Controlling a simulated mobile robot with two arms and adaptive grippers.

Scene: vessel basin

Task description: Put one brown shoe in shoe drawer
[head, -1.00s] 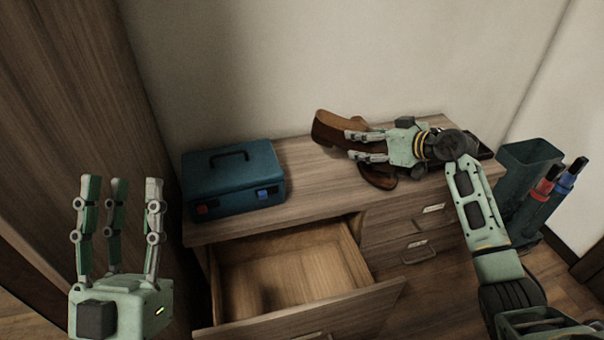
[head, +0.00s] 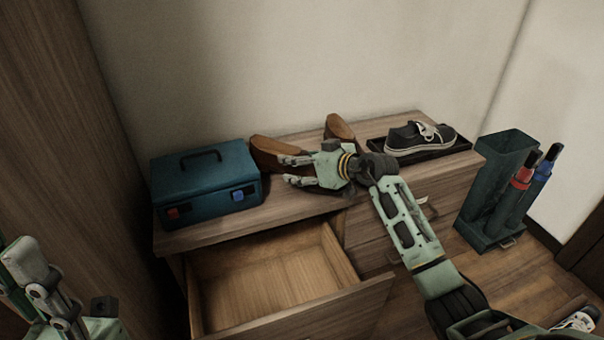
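One brown shoe (head: 264,152) is at my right gripper (head: 288,170), above the cabinet top beside the toolbox. The gripper's fingers lie across the shoe and appear closed on it; the hand hides its middle, and contact with the top cannot be told. A second brown shoe (head: 341,131) stands behind the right hand, partly hidden. The drawer (head: 270,283) below the cabinet top is pulled open, and its visible inside is empty. My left gripper (head: 25,268) is at the lower left edge, partly cut off, with fingers up and no object seen in it.
A teal toolbox (head: 205,187) stands at the left of the cabinet top. A dark sneaker (head: 415,140) sits on a black tray (head: 447,148) at the right end. A dark green umbrella stand (head: 488,195) is on the floor at right. A tall wooden panel (head: 45,130) bounds the left.

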